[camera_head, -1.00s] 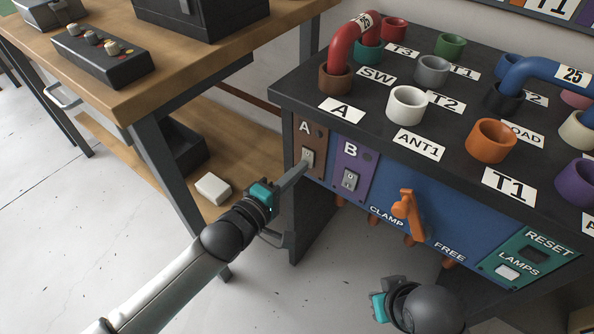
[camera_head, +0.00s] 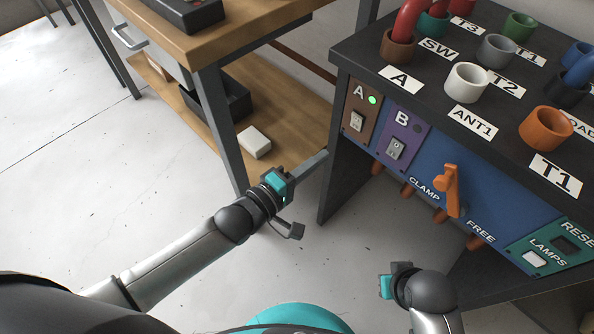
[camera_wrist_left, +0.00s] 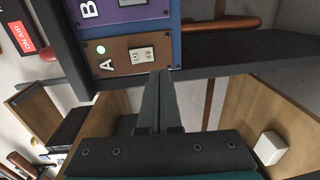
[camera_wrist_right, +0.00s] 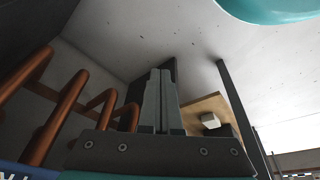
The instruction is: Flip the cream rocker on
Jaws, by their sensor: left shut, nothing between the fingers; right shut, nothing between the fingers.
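The pale, cream-looking rocker (camera_head: 357,122) sits on the brown panel marked A (camera_head: 352,136), at the left end of the rack front. It also shows in the left wrist view (camera_wrist_left: 141,55). A round lamp (camera_head: 372,99) above it glows green. My left gripper (camera_head: 322,158) is shut and empty, with its tips below and left of the rocker, apart from it. Its fingers (camera_wrist_left: 157,78) point toward the lower edge of panel A in the left wrist view. My right gripper (camera_head: 387,284) is low in front of the rack; its fingers (camera_wrist_right: 160,76) are shut and empty.
Purple panel B (camera_head: 399,131) with a grey rocker (camera_head: 396,148) is beside A, its lamp dark. An orange lever (camera_head: 451,188) and a white lamps switch (camera_head: 535,259) are further right. Copper-coloured pegs (camera_wrist_right: 70,103) project below. A wooden bench (camera_head: 245,42) stands left.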

